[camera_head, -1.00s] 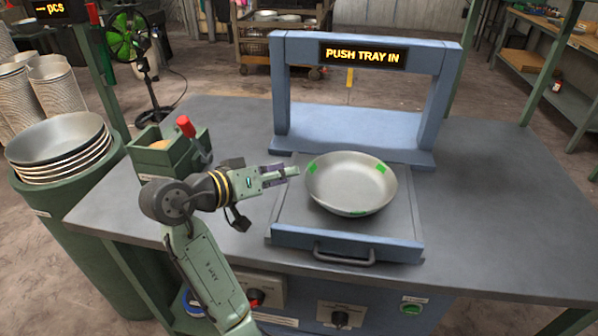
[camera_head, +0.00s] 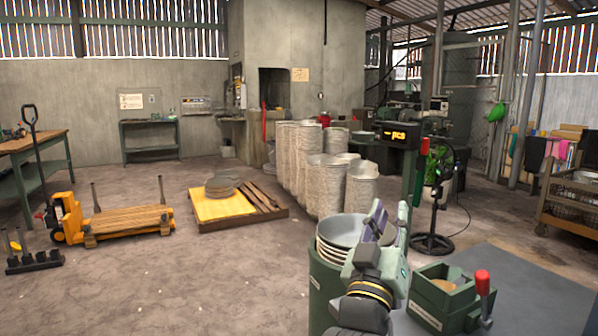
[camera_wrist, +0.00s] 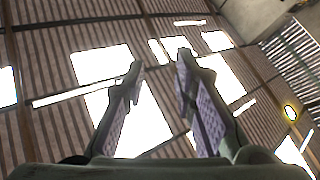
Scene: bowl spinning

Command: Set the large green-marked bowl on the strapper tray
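The large green-marked bowl and the strapper tray are outside both views now. One second ago the head view showed the bowl upright on the tray, with green marks on its rim. My gripper (camera_head: 388,214) is raised at the lower middle of the head view, in front of a stack of bowls. In the wrist view my gripper (camera_wrist: 158,64) points up at the roof. Its two fingers are apart with nothing between them.
A stack of metal bowls (camera_head: 330,246) sits on a green drum (camera_head: 322,290). Behind are tall bowl stacks (camera_head: 326,185), a pallet (camera_head: 240,212) and a yellow pallet truck (camera_head: 110,220). Open floor lies left.

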